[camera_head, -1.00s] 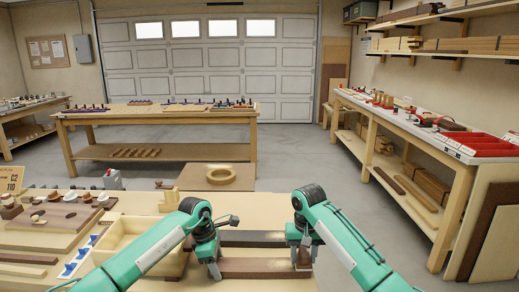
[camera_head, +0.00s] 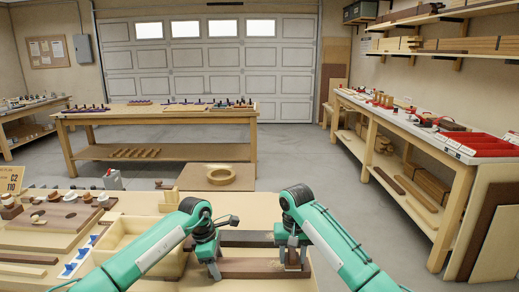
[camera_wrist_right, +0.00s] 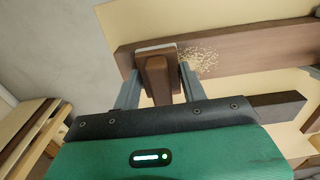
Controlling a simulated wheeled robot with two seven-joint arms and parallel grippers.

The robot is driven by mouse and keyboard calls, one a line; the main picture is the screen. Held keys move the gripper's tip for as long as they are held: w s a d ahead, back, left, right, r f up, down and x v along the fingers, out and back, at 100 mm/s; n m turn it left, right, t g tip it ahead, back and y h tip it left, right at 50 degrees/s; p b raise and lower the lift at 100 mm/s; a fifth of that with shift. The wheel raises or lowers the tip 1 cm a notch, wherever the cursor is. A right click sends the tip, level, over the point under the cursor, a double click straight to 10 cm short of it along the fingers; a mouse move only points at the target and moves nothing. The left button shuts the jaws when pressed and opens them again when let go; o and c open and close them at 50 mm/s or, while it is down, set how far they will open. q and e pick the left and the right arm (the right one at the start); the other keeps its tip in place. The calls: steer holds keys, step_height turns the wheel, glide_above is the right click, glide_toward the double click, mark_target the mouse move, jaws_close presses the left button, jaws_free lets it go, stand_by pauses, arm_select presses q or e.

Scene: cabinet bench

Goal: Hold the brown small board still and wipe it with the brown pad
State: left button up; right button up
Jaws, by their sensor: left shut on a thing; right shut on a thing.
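The brown small board (camera_head: 250,268) lies flat on the bench in front of me. My left gripper (camera_head: 214,270) is shut on it near its left end. My right gripper (camera_head: 291,264) is shut on the brown pad, over the right part of the board. In the right wrist view the brown pad (camera_wrist_right: 157,78) has a block-like grip between the fingers and a pale-edged base that appears to rest on the board (camera_wrist_right: 245,48). Pale specks (camera_wrist_right: 204,62) lie on the board right beside the pad.
A darker bar (camera_head: 250,239) lies behind the board. Bare bench top shows right of the tray.

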mark_target(273, 264)
steer(key=shift+a+f, duration=0.15)
steer(key=shift+a, duration=4.1)
steer(key=shift+d, duration=3.05)
steer(key=shift+d, duration=1.55)
steer(key=shift+d, duration=1.25)
steer(key=shift+a, duration=1.6)
steer(key=shift+a, duration=2.85)
